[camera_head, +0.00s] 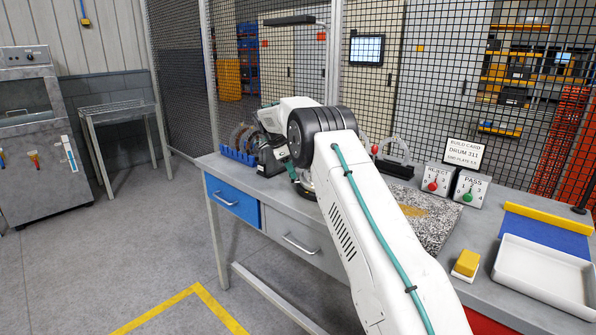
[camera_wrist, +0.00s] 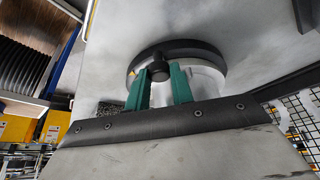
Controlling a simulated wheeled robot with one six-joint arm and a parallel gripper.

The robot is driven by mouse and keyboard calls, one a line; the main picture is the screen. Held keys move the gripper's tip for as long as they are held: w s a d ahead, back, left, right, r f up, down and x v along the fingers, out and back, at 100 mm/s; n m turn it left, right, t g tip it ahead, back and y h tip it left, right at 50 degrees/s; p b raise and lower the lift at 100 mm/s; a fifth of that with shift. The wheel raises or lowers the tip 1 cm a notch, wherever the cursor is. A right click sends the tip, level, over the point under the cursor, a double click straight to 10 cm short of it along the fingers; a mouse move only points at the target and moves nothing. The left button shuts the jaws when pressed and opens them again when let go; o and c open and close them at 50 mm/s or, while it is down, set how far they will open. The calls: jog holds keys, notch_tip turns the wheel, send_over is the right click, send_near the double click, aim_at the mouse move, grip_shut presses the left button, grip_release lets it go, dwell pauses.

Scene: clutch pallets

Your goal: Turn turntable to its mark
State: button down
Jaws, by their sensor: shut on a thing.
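The turntable (camera_wrist: 208,76) is a round pale disc with a dark rim, seen in the wrist view. A black knob (camera_wrist: 159,70) stands up near its edge. My gripper (camera_wrist: 161,88) has its two green fingers shut on this knob, one on each side. A small yellow mark (camera_wrist: 132,73) shows at the left of the rim; I cannot tell whether it is on the disc or beside it. In the head view my arm covers most of the turntable, and only a little of my gripper (camera_head: 295,178) shows above the bench's front edge.
The grey bench (camera_head: 285,208) carries a blue rack (camera_head: 238,155) at left. A speckled stone plate (camera_head: 430,222), the REJECT box (camera_head: 432,181), the PASS box (camera_head: 469,188), a yellow block (camera_head: 467,263) and a white tray (camera_head: 545,272) are at right. A mesh fence stands behind.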

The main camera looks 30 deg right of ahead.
jog(key=shift+w+d+m, duration=0.1)
jog(key=shift+w+m, duration=0.2)
jog(key=shift+w, duration=0.05)
dwell(0.4)
jog(key=c, duration=1.2)
grip_release()
jog(key=shift+w, duration=0.1)
jog(key=shift+c, duration=0.2)
jog(key=v, duration=0.7)
jog(key=shift+w+r, duration=0.15)
jog(key=shift+r, duration=0.2)
